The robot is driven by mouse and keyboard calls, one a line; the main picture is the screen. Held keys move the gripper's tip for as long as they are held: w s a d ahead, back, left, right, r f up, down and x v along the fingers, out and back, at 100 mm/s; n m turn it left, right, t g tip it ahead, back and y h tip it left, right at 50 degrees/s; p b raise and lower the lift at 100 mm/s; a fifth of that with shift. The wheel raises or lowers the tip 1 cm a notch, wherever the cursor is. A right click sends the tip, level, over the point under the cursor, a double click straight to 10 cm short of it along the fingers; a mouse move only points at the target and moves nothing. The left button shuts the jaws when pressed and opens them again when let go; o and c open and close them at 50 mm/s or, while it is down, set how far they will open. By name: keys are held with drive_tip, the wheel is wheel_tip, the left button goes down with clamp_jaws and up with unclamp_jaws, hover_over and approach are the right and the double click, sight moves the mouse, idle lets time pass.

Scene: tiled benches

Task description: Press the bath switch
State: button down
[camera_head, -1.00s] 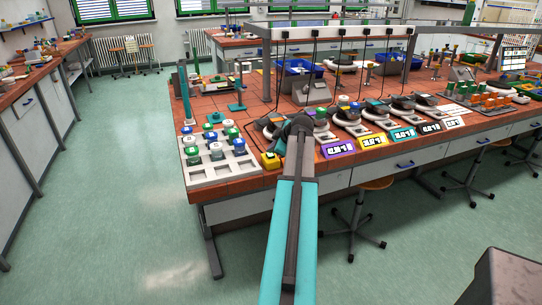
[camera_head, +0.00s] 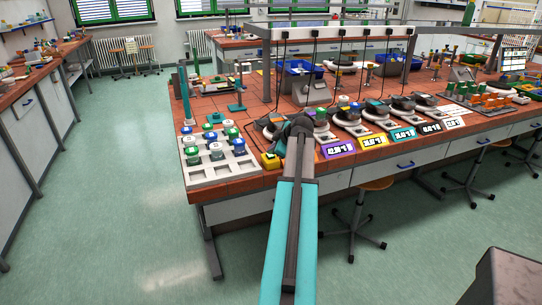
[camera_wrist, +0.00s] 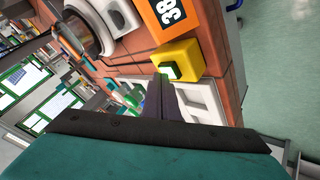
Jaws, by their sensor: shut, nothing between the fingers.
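The bath switch is a small yellow box (camera_head: 270,160) at the front edge of the tiled bench, right of the white rack. In the wrist view, the yellow box (camera_wrist: 196,58) has a white button with a green rim (camera_wrist: 171,70) on its face. My gripper (camera_wrist: 163,80) shows as narrow dark fingers held together, with nothing between them. Its tips overlap the lower edge of the button in the picture; I cannot tell whether they touch it. In the head view my arm hides the fingertips.
A white rack (camera_head: 196,177) with several coloured-capped jars stands left of the switch. Right of it are several hotplates and coloured display panels, including a purple one (camera_head: 339,149); an orange display (camera_wrist: 166,14) shows close in the wrist view. Stools (camera_head: 371,185) stand below; the floor at left is clear.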

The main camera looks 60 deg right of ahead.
sight(272, 156)
drive_tip(key=shift+f, duration=0.15)
idle(0.6)
drive_tip(key=shift+r, duration=0.85)
drive_tip(key=shift+r+p, duration=0.75)
drive_tip(key=shift+r, duration=1.75)
